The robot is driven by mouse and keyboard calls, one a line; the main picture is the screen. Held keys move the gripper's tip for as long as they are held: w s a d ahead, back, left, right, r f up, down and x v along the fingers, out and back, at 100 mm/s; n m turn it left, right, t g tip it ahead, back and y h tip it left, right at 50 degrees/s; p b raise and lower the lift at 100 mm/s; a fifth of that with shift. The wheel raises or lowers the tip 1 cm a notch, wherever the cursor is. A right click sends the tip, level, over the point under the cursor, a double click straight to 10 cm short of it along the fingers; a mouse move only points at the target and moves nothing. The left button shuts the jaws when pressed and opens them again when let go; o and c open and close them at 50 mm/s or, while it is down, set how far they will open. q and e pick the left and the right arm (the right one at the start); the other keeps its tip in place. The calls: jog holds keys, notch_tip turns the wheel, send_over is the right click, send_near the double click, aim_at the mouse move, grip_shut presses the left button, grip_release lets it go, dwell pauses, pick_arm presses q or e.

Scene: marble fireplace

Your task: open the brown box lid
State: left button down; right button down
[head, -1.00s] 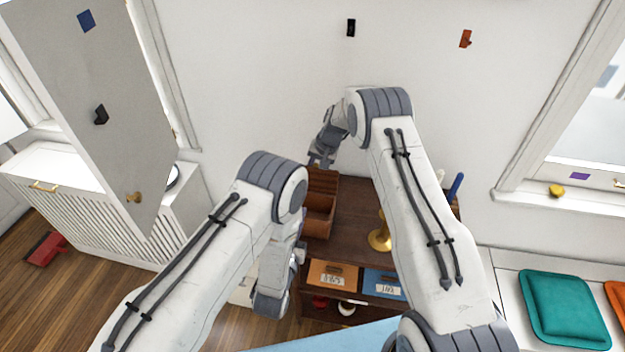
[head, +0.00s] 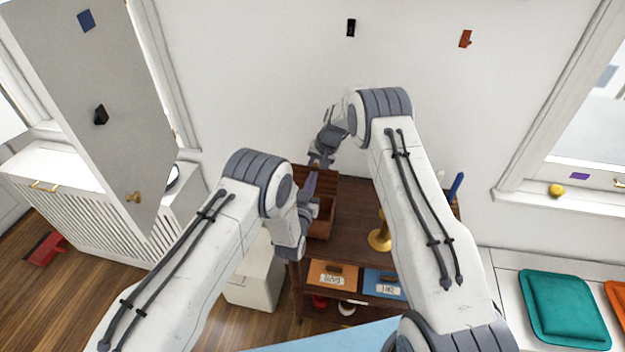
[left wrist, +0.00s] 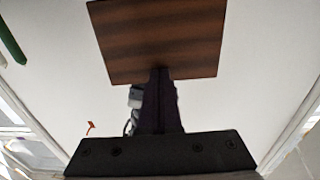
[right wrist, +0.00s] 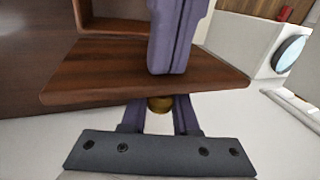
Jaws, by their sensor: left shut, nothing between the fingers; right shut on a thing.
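The brown box (head: 322,224) sits on the dark wooden cabinet, and its lid (head: 326,184) stands raised at the box's back. My right gripper (head: 320,163) is behind the lid's upper edge. In the right wrist view its fingers are shut around a brass knob (right wrist: 160,104) on the lid (right wrist: 90,72). My left gripper (head: 311,183) is shut and empty, in front of the lid. In the left wrist view its fingertips (left wrist: 158,72) overlap the lid's lower edge (left wrist: 190,45); I cannot tell whether they touch it.
The dark cabinet (head: 352,225) also bears a brass stand (head: 380,238) and a blue upright object (head: 456,185). An orange drawer (head: 332,274) and a blue drawer (head: 384,284) are below. A white bin (head: 256,280) stands left of the cabinet. A grey door panel (head: 95,90) hangs at left.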

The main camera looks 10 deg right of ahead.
jog(key=shift+s+a+f, duration=0.1)
jog(key=shift+s+f, duration=0.25)
jog(key=shift+f, duration=0.05)
pick_arm(q)
jog(key=shift+w+d+r, duration=0.1)
jog(key=shift+w+d, duration=0.15)
jog(key=shift+w, duration=0.4)
pick_arm(e)
jog(key=c, duration=0.7)
grip_release()
pick_arm(q)
jog(key=shift+d+r, duration=0.1)
pick_arm(e)
jog(key=shift+w+r, duration=0.1)
